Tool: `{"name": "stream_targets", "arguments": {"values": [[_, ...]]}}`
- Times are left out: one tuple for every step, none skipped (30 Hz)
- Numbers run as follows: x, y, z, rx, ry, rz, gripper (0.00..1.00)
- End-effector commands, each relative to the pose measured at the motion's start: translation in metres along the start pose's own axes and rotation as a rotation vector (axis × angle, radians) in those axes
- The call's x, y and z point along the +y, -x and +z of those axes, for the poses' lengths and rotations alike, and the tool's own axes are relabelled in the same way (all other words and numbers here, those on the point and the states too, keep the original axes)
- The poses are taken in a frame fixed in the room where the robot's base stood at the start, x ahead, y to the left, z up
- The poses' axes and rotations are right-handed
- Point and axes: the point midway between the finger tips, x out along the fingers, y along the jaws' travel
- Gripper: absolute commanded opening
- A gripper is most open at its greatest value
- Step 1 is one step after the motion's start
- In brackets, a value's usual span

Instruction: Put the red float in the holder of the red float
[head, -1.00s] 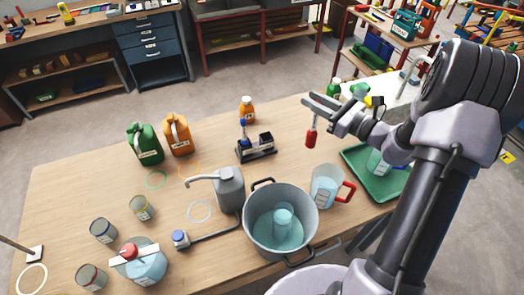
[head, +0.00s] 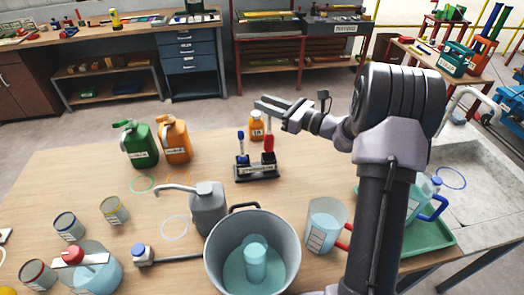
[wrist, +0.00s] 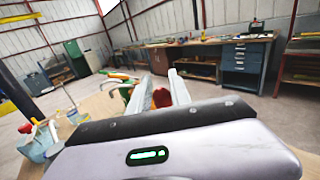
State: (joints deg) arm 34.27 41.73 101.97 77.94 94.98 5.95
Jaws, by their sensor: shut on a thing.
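The red float (head: 268,143) hangs upright under my gripper (head: 266,104). My gripper is shut on its upper end. The float is over the right part of a black holder (head: 257,174) with a pale label on the table. Its lower end meets the holder's dark block in the picture; I cannot tell whether it is inside or just above or in front. A blue float (head: 241,145) stands upright at the holder's left. In the wrist view, red of the float (wrist: 162,97) shows between the two fingers (wrist: 160,86); its lower part is hidden.
An orange bottle (head: 257,128) stands close behind the holder. Green (head: 140,145) and orange (head: 175,142) jugs stand to the left. A grey can (head: 208,210), a large pot (head: 285,262) and a measuring jug (head: 323,228) are in front. The table right of the holder is clear.

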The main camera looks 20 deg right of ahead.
Motion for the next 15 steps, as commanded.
{"name": "stream_targets", "arguments": {"values": [[0.000, 0.000, -0.017, 0.001, -0.004, 0.000, 0.00], [0.000, 0.000, -0.026, 0.001, -0.004, 0.000, 0.00], [0.000, 0.001, -0.036, 0.001, -0.004, 0.000, 0.00], [0.000, 0.001, -0.043, 0.000, -0.003, 0.000, 0.00], [0.000, 0.001, -0.050, 0.000, -0.004, 0.000, 0.00], [0.000, 0.001, -0.056, 0.000, -0.003, 0.000, 0.00], [0.000, 0.001, -0.061, 0.000, -0.002, 0.000, 0.00], [0.000, 0.001, -0.067, 0.001, -0.002, 0.000, 0.00], [0.000, 0.001, -0.075, 0.001, -0.003, 0.000, 0.00], [0.000, 0.001, -0.081, 0.001, -0.002, 0.000, 0.00], [0.000, 0.001, -0.084, 0.000, -0.001, 0.000, 0.00], [0.000, 0.002, -0.084, 0.000, 0.000, 0.000, 0.00], [0.000, 0.001, -0.083, 0.000, 0.000, 0.000, 0.00], [0.000, 0.001, -0.082, 0.000, 0.001, 0.000, 0.00], [0.000, 0.001, -0.082, 0.000, 0.001, 0.000, 0.00]]}}
